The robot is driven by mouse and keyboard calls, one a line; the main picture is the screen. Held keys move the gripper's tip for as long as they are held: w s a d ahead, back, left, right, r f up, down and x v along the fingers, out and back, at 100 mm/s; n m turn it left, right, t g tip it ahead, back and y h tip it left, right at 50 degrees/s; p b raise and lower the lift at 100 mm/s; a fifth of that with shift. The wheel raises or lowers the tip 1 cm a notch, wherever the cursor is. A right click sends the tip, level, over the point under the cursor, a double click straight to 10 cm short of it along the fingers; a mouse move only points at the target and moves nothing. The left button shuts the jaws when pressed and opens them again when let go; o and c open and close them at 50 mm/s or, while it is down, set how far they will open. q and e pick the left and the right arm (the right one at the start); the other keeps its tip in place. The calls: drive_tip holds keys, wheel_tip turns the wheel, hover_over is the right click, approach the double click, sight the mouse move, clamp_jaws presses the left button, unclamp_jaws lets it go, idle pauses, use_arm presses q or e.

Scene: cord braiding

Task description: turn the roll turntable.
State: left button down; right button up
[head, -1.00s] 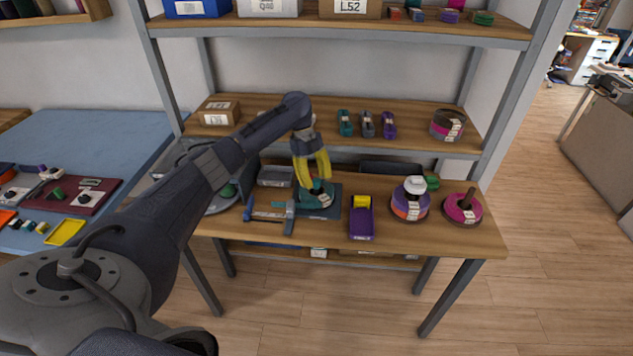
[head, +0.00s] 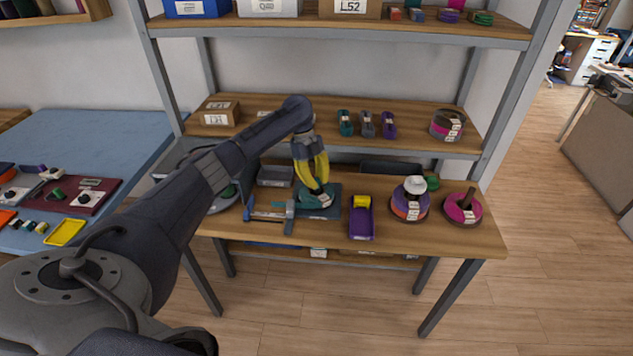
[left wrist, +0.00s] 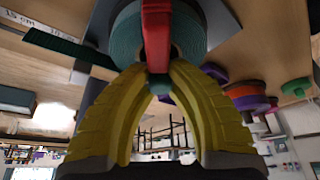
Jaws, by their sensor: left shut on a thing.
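The teal roll (head: 313,201) sits on a dark flat base (head: 331,211) on the wooden table. In the left wrist view the teal roll (left wrist: 126,40) shows large, with a red bar (left wrist: 156,35) in front of it and a small teal knob (left wrist: 159,87) at the bar's end. My left gripper (head: 321,190), with yellow fingers, reaches down over the roll. In the wrist view its fingertips close around the knob. The fingers hide part of the roll in the head view. My right gripper is not in view.
Purple and pink rolls (head: 410,207) (head: 463,210) stand further right. A blue and grey tool (head: 270,211) lies left. The shelf (head: 290,120) hangs behind, above the table. The table's front right is clear.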

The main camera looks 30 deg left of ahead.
use_arm(q)
drive_tip(key=shift+n, duration=0.8)
drive_tip(key=shift+n+t, duration=0.7)
drive_tip(key=shift+n, duration=0.5)
drive_tip(key=shift+n+t, duration=0.8)
drive_tip(key=shift+n, duration=1.1)
drive_tip(key=shift+d+n+t+y, duration=0.15)
drive_tip(key=shift+n+t, duration=0.15)
drive_tip(key=shift+n, duration=0.65)
drive_tip(key=shift+n+t+y, duration=0.15)
drive_tip(key=shift+n+t, duration=0.15)
drive_tip(key=shift+n, duration=0.65)
drive_tip(key=shift+n+t+y, duration=0.6)
drive_tip(key=shift+n+y, duration=0.1)
drive_tip(key=shift+n, duration=1.4)
drive_tip(key=shift+r+n+t+y, duration=0.1)
drive_tip(key=shift+n+y, duration=0.35)
drive_tip(key=shift+n, duration=0.75)
drive_tip(key=shift+f+n+t+y, duration=0.1)
drive_tip(key=shift+n+y, duration=0.3)
drive_tip(key=shift+n, duration=0.8)
drive_tip(key=shift+r+n+t+y, duration=0.1)
drive_tip(key=shift+n+y, duration=0.35)
drive_tip(key=shift+n, duration=0.75)
drive_tip(key=shift+n+y, duration=0.7)
drive_tip(key=shift+n, duration=1)
drive_tip(key=shift+n+g+y, duration=0.4)
drive_tip(key=shift+n, duration=0.7)
